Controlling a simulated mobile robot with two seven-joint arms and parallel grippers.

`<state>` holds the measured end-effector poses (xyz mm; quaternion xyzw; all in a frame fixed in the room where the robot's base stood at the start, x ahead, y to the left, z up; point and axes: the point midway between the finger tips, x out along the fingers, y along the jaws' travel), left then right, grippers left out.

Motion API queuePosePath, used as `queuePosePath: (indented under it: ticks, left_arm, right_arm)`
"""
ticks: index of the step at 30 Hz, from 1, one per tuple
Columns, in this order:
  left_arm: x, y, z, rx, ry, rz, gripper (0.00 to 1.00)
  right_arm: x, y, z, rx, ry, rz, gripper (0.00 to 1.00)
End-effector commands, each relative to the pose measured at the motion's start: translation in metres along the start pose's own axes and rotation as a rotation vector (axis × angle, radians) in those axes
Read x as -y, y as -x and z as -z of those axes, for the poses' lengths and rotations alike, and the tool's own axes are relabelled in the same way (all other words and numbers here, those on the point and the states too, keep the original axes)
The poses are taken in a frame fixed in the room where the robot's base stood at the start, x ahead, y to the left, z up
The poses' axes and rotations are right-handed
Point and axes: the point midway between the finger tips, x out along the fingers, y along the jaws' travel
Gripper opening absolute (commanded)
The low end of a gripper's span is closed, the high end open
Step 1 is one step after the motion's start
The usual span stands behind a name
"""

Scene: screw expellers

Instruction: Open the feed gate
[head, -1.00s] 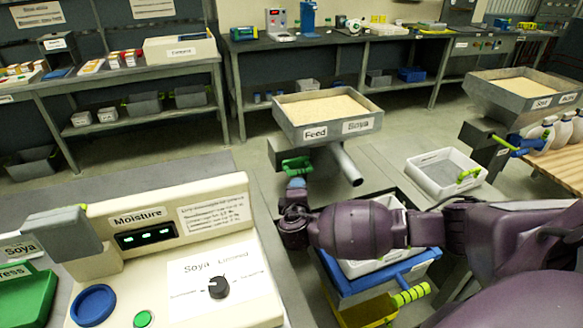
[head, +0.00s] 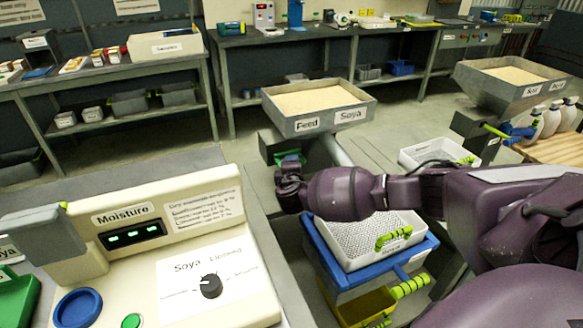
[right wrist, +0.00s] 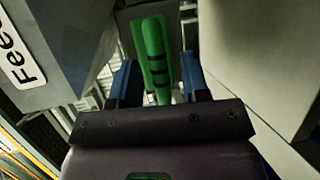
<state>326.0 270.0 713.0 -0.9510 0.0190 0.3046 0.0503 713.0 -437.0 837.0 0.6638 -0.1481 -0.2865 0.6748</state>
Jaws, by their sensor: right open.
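The feed hopper (head: 318,124), labelled Feed and Soya, is a grey tray of pale meal at the centre of the head view. Its green gate handle (head: 291,155) shows below it, partly covered by my right gripper (head: 289,172). In the right wrist view the green handle (right wrist: 155,45) stands upright between the two blue fingers of my right gripper (right wrist: 158,72). The fingers are apart, with gaps visible on both sides of the handle. The gate plate itself is hard to make out. My left gripper is not in view.
A cream moisture console (head: 150,240) with a knob stands at the front left. A white perforated basket (head: 362,238) sits on a blue-rimmed bin (head: 350,268) under my right arm. In the right wrist view, grey surfaces lie close on both sides.

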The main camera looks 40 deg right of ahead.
Motion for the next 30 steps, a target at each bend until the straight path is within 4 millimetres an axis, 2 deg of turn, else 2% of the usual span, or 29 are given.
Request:
queuePosePath:
  ticks: [5,13,22,30]
  left_arm:
    - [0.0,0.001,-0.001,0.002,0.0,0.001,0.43]
    - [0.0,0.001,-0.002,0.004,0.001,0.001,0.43]
    - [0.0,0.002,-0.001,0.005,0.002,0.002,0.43]
    - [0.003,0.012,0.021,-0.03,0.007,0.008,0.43]
  right_arm:
    - [0.0,0.0,0.0,0.0,0.0,0.0,0.42]
    - [0.0,0.0,0.0,0.0,0.001,0.0,0.01]
    - [-0.001,0.003,-0.001,0.0,0.0,-0.001,0.0]
    - [0.001,0.032,-0.013,0.001,-0.003,-0.002,0.0]
